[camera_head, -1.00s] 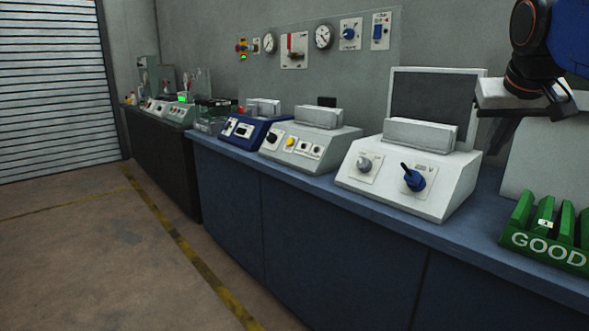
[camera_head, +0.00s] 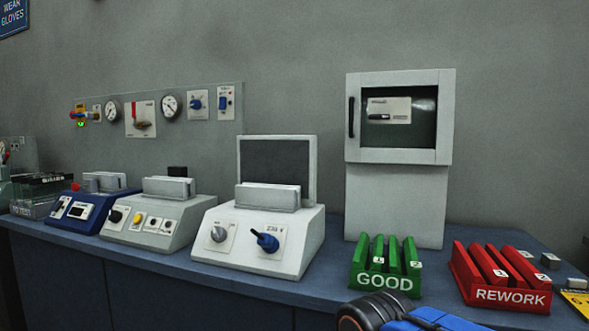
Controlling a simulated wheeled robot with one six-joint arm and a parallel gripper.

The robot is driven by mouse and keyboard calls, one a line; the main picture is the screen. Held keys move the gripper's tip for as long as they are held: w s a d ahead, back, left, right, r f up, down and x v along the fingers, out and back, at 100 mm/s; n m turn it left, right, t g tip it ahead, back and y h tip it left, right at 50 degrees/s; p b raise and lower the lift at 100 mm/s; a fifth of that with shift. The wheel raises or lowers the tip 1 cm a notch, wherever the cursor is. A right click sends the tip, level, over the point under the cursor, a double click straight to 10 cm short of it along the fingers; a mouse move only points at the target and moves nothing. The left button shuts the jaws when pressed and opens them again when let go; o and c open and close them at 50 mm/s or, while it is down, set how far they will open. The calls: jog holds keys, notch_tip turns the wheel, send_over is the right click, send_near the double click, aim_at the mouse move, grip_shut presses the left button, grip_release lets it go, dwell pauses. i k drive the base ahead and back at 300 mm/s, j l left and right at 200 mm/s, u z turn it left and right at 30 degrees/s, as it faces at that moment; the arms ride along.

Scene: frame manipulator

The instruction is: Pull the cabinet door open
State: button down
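The cabinet (camera_head: 448,115) is a light grey box on a tall grey pedestal (camera_head: 395,205), right of the middle. Its door (camera_head: 398,155) has a light frame around a dark window and looks shut. A black vertical handle (camera_head: 351,117) is on the door's left side. My gripper is not in view. Only black and blue parts of my arm show at the bottom edge, below and in front of the cabinet.
A green GOOD rack (camera_head: 384,281) and a red REWORK rack (camera_head: 510,297) stand on the blue bench (camera_head: 325,290) in front of the cabinet. A white console (camera_head: 258,240) with a raised dark panel stands to the left. The space before the door looks clear.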

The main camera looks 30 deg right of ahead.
aim_at(399, 109)
jog(key=z, duration=1.15)
